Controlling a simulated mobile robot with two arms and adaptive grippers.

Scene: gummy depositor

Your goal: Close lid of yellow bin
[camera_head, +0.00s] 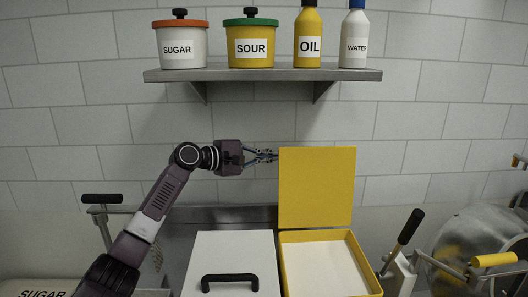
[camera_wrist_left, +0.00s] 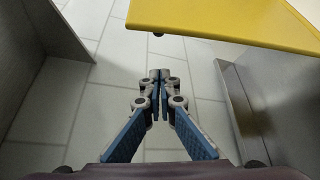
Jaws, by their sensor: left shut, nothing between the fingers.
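The yellow bin (camera_head: 372,275) stands at the lower right of centre in the head view, with a white surface inside. Its yellow lid (camera_head: 317,188) stands open, upright at the back of the bin. My left gripper (camera_head: 274,155) is shut and empty. Its tips are at the left edge of the lid near the top in the head view; I cannot tell whether they touch it. In the left wrist view the shut fingers (camera_wrist_left: 159,76) point ahead, with the yellow lid (camera_wrist_left: 230,20) above and to the right of them. My right gripper is not in view.
A closed white bin (camera_head: 235,252) with a black handle stands left of the yellow bin. A metal shelf (camera_head: 262,75) with pots and bottles hangs above. A machine with a black-handled lever (camera_head: 409,227) stands at the right.

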